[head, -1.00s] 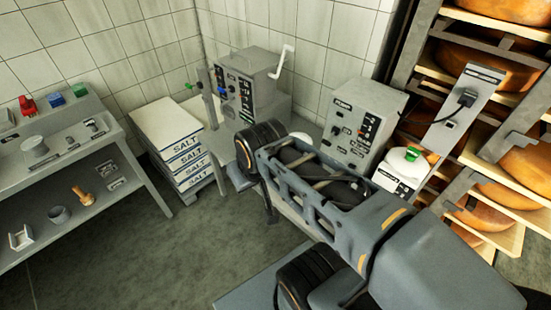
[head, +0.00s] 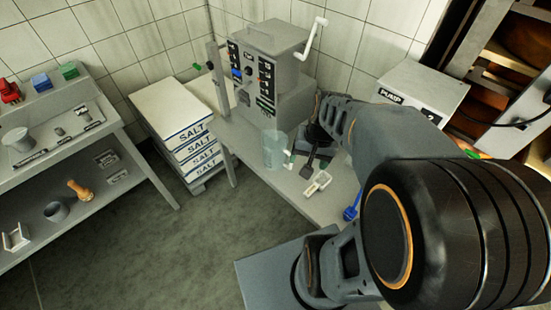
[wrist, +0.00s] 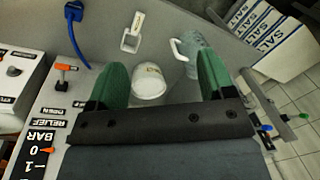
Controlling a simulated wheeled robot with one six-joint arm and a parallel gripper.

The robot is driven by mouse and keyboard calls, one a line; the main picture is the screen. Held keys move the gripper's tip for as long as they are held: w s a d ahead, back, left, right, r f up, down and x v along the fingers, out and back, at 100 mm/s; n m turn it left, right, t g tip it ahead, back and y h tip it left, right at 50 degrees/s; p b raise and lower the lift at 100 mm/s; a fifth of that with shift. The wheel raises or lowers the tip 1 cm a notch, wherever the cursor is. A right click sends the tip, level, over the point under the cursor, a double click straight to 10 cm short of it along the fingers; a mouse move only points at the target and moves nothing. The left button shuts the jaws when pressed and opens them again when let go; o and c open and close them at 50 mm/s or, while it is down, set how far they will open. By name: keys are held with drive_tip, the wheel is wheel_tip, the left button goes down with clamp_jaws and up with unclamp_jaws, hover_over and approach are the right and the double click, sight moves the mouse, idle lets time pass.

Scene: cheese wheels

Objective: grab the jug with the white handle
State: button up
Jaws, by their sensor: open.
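The clear, pale blue jug (head: 275,150) stands upright on the grey table, in front of the grey machine. In the wrist view the jug (wrist: 194,54) is at the upper middle, and its white handle (wrist: 177,49) is on its left side. My gripper (wrist: 162,62) is open, with its two green fingers apart. The jug is beyond the right fingertip, not between the fingers. In the head view my gripper is partly hidden by my arm, just right of the jug.
A white round tub (wrist: 149,83) shows between my fingers. A white scoop-like frame (head: 318,183) and a blue tool (head: 350,212) lie on the table (head: 255,152). Salt sacks (head: 185,130) stand left. The grey machine (head: 265,70) and pump box (head: 425,95) stand behind.

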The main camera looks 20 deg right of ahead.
drive_tip(key=w+d+f+m+y+b, duration=0.2)
drive_tip(key=d+f+m+y+b, duration=0.2)
drive_tip(key=f+m, duration=0.6)
drive_tip(key=m+t+y+b, duration=0.55)
drive_tip(key=m+t, duration=0.45)
drive_tip(key=m, duration=1.2)
approach(287, 152)
drive_tip(key=w+a+f+m, duration=0.1)
drive_tip(key=w+a+f, duration=0.2)
drive_tip(key=w+a, duration=0.2)
drive_tip(key=shift+w+a+p, duration=0.3)
drive_tip(key=shift+w+p, duration=0.15)
drive_tip(key=shift+w, duration=0.65)
clamp_jaws()
